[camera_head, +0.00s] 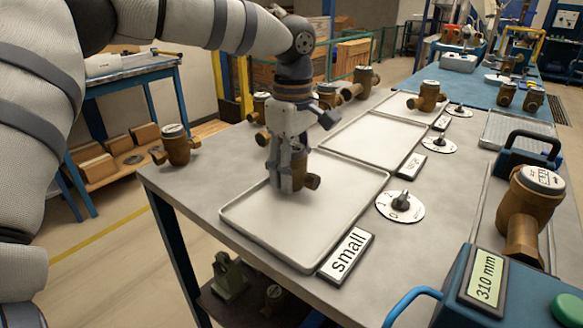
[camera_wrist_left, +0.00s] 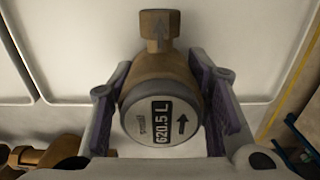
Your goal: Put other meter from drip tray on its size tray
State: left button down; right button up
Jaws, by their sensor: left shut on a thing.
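My left gripper (camera_head: 291,185) is shut on a brass meter (camera_head: 299,166), low over the tray (camera_head: 345,228) beside the "small" sign (camera_head: 346,253). Whether the meter touches the tray cannot be told. In the left wrist view the held meter (camera_wrist_left: 160,85) sits between both fingers of my left gripper (camera_wrist_left: 160,105), its dial reading 620.5 L. A larger brass meter (camera_head: 532,208) stands at the right behind a "310 mm" display (camera_head: 486,275). A ribbed grey tray (camera_head: 525,138) lies empty at right; which tray is the drip tray is unclear. My right gripper is not in view.
An empty middle tray (camera_head: 372,133) has a sign (camera_head: 409,166). A farther tray (camera_head: 385,103) holds a meter (camera_head: 428,97). Another meter (camera_head: 176,146) stands at the table's left corner. Several meters stand behind my gripper. A round dial (camera_head: 400,206) lies right of the small tray.

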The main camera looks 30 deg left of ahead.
pick_arm(q)
jog(key=shift+f, duration=0.1)
jog(key=c, duration=0.9)
grip_release()
jog(key=shift+o, duration=0.2)
notch_tip(320, 180, up, 12)
jog(key=shift+r, duration=0.1)
